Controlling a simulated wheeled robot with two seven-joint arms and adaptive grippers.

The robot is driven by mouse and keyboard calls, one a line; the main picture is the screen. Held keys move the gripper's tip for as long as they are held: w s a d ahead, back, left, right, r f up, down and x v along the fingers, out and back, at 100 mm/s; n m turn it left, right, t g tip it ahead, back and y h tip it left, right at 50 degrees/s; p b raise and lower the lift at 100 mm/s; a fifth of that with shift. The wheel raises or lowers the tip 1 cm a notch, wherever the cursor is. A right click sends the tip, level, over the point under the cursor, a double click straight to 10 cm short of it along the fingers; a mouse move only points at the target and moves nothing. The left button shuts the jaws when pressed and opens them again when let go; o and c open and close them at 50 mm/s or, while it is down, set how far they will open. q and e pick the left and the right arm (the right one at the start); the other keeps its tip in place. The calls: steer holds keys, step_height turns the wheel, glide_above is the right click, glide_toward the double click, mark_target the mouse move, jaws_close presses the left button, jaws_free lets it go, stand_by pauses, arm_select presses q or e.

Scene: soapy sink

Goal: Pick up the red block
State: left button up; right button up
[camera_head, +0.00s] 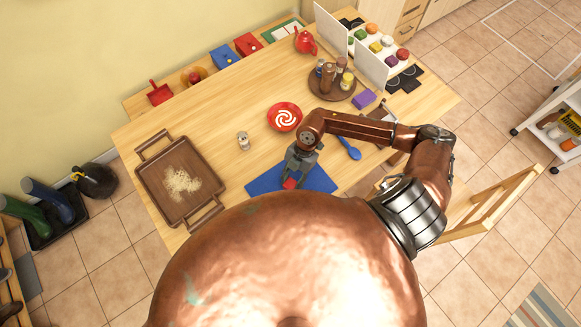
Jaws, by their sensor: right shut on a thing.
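The red block (289,184) is small and shows between the fingers of my right gripper (291,178), low over the blue mat (318,178). The right gripper is shut on it and points down at the mat. I cannot tell whether the block touches the mat or is held just above it. My copper-coloured body hides the near part of the table. My left gripper is not in view.
A wooden tray with crumbs (158,188) lies at left. A blue spoon (348,147) and purple block (364,99) lie right. A round tray (318,90) holds bottles.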

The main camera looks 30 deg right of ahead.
steer(key=shift+c, duration=0.8)
steer(key=shift+r, duration=0.1)
